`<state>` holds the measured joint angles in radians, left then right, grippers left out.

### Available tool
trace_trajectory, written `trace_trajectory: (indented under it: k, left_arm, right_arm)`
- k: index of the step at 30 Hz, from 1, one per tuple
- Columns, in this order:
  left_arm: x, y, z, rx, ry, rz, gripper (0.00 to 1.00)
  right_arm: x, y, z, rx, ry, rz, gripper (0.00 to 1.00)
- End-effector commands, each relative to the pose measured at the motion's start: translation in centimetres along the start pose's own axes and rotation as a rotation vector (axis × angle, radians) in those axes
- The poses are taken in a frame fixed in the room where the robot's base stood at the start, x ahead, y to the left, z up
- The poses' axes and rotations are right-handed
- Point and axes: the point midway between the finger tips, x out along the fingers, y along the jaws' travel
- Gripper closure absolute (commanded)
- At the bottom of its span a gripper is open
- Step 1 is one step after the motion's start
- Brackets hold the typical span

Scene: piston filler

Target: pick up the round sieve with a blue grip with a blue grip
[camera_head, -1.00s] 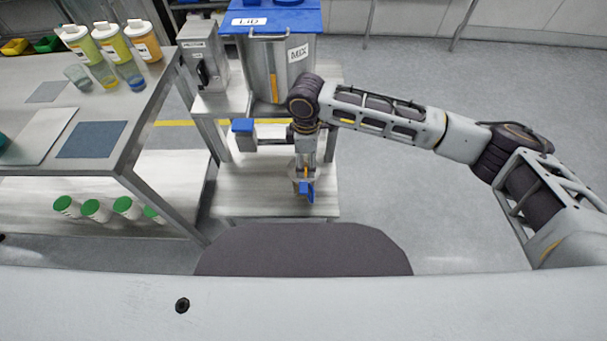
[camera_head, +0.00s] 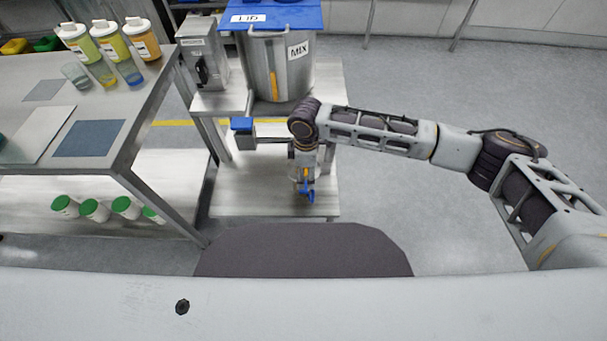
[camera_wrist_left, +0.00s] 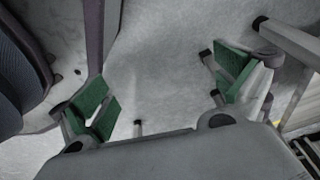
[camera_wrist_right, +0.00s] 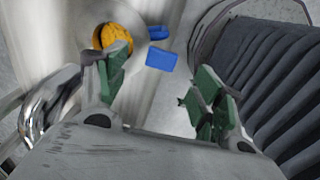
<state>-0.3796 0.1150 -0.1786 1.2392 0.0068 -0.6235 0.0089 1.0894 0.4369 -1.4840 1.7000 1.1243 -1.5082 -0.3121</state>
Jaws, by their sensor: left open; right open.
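The sieve's blue grip (camera_head: 308,191) shows below my right gripper (camera_head: 305,168) in the head view, on the low shelf of the steel stand. In the right wrist view, a blue block (camera_wrist_right: 161,58) and a smaller blue piece (camera_wrist_right: 158,33) lie ahead of the open green-padded fingers of my right gripper (camera_wrist_right: 160,80). A round orange-yellow part (camera_wrist_right: 115,38) sits beside them, partly behind the left finger; I cannot tell whether it belongs to the sieve. The sieve's ring is mostly hidden. My left gripper (camera_wrist_left: 165,85) is open and empty over grey floor, outside the head view.
The steel pot marked MIX (camera_head: 285,65) with a blue lid tray (camera_head: 285,17) stands above the low shelf (camera_head: 260,200). A blue-topped grey part (camera_head: 242,130) juts out left of my right wrist. A table (camera_head: 30,125) with several bottles stands left. Floor at right is clear.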

Motion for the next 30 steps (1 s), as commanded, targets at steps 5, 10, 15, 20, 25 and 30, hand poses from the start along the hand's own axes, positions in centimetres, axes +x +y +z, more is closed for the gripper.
trace_trajectory:
  k: [5,10,15,20,25,30]
  left_arm:
    - [-0.6,0.6,-0.2,-0.001,-0.008,0.007,0.01]
    - [-0.8,0.7,-0.3,-0.001,-0.009,0.009,0.01]
    - [-0.8,0.6,-0.3,-0.001,-0.009,0.008,0.01]
    - [-0.7,0.6,-0.4,-0.001,-0.009,0.007,0.01]
    - [-0.7,0.5,-0.7,0.001,-0.014,0.007,0.01]
    - [-1.6,0.7,-2.0,0.002,-0.012,0.010,0.01]
  right_arm:
    - [1.5,0.0,0.0,-0.001,0.000,0.000,0.32]
    - [1.8,0.0,0.0,-0.001,0.001,0.001,0.32]
    - [1.7,0.0,0.0,-0.001,0.001,0.001,0.32]
    - [2.0,0.0,0.0,-0.001,0.001,0.001,0.32]
    - [3.1,-0.2,0.1,-0.001,-0.001,0.000,0.32]
    - [4.8,-0.4,0.1,-0.001,-0.001,0.000,0.32]
